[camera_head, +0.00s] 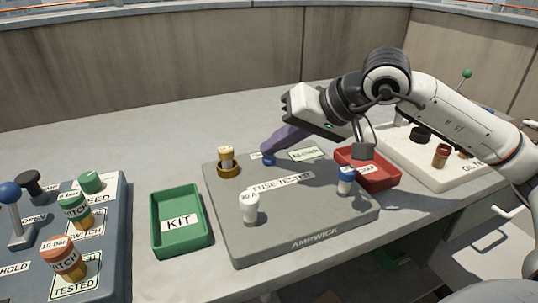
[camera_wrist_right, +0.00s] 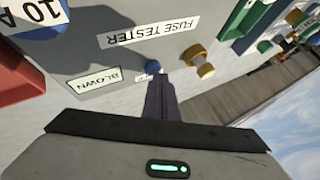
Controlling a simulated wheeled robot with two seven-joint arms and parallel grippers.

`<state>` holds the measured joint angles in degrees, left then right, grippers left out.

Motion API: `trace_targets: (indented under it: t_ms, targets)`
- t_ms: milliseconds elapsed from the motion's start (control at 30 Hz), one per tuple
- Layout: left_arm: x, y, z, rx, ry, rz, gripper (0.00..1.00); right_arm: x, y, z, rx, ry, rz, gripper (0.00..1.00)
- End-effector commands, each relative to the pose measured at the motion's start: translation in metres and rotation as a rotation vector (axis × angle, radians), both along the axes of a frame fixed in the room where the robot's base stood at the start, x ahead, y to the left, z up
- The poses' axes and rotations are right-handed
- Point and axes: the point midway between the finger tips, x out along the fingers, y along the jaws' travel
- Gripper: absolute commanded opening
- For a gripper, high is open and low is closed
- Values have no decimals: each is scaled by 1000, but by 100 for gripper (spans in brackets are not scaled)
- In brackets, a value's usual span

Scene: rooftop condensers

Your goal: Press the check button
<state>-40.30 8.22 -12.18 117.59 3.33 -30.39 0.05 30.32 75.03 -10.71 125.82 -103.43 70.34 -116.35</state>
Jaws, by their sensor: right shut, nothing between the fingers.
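The fuse tester (camera_head: 300,222) is a grey box in the middle of the bench. A small blue button (camera_head: 268,159) stands on its back part, left of a green-edged label reading BLOWN (camera_wrist_right: 95,82). The button also shows in the right wrist view (camera_wrist_right: 152,67), with a small, partly hidden label beside it. My right gripper (camera_head: 266,148) is shut and empty, reaching down from the right. In the wrist view its dark fingertips (camera_wrist_right: 160,78) are right by the button. I cannot tell whether they touch it. My left gripper is not in view.
A yellow fuse (camera_head: 226,158) stands in a socket on the tester, with a white fuse (camera_head: 249,208) and a blue fuse (camera_head: 346,180) nearby. A green KIT tray (camera_head: 161,236) is left, a red tray (camera_head: 375,182) right. Other panels stand at both sides.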

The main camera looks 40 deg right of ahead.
Motion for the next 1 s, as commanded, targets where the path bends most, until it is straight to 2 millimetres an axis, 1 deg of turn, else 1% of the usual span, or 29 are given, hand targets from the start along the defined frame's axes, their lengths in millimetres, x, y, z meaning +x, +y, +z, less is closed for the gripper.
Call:
trace_targets:
  t_ms: [133,433,800,1000]
  targets:
    - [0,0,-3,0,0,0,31,0,0,-4,0,4,0,0]
    - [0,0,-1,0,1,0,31,-1,0,-2,0,5,0,0]
    - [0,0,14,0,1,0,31,-1,0,17,-1,3,1,0]
    - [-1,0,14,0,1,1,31,0,0,18,0,4,0,0]
